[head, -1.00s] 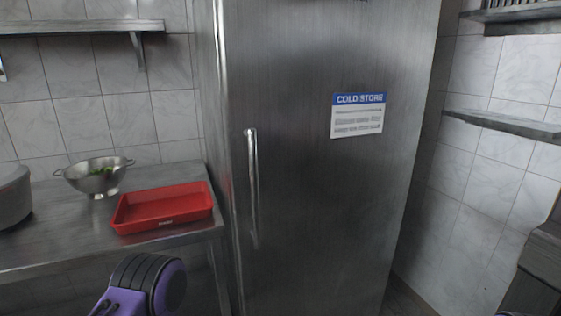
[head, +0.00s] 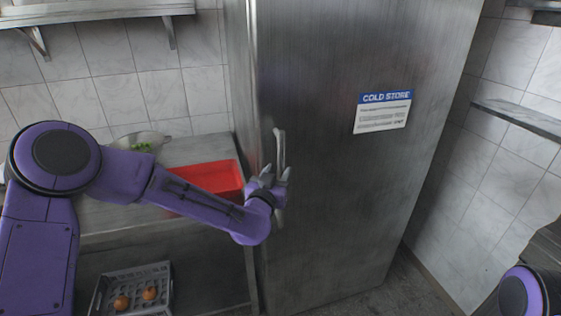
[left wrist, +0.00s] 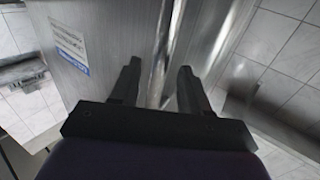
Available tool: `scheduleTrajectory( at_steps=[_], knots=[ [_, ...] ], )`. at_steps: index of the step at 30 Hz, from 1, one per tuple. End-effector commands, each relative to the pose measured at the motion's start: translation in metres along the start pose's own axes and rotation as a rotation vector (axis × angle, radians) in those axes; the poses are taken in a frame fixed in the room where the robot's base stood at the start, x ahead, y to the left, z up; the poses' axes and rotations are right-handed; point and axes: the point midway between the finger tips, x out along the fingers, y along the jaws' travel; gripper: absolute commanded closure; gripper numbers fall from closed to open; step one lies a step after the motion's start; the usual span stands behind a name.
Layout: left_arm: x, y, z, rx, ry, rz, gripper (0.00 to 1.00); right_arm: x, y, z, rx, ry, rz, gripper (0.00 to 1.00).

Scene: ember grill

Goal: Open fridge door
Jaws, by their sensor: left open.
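The fridge is a tall brushed-steel cabinet with a closed door (head: 340,190) and a blue and white COLD STORE label (head: 382,111). Its vertical bar handle (head: 280,150) is on the door's left side. My left gripper (head: 272,176) is at the handle's middle, its fingers partly overlapping the bar. In the left wrist view my left gripper (left wrist: 158,84) is open, and the handle (left wrist: 162,45) runs between the two fingers' directions. I cannot tell whether they touch it. My right gripper is not in view; only part of my right arm shows at the lower right.
A steel counter (head: 195,150) left of the fridge holds a red tray (head: 215,178) and a colander (head: 140,141), partly behind my left arm. A grey crate (head: 130,290) with orange-brown items is below. Wall shelves (head: 520,118) are at right. Floor before the fridge looks clear.

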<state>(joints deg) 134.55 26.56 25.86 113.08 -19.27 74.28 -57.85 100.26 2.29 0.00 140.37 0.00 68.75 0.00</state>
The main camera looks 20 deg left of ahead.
Motion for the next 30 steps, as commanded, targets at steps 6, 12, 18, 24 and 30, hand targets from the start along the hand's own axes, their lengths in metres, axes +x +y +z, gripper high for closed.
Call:
scheduleTrajectory(
  at_steps=[6,12,18,24,30],
  knots=[
    [0.03,0.0,0.0,-0.001,-0.003,0.0,0.54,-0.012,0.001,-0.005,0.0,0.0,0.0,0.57],
    [0.034,0.0,0.001,-0.001,-0.002,0.001,0.54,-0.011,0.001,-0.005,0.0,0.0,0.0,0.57],
    [0.034,0.0,0.001,-0.001,-0.002,0.001,0.87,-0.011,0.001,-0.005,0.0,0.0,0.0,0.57],
    [0.034,0.001,0.001,0.0,-0.003,0.001,1.0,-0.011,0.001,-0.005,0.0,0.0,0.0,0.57],
    [0.021,0.012,0.002,0.001,-0.004,0.004,1.0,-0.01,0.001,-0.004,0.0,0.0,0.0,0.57]
  ],
)
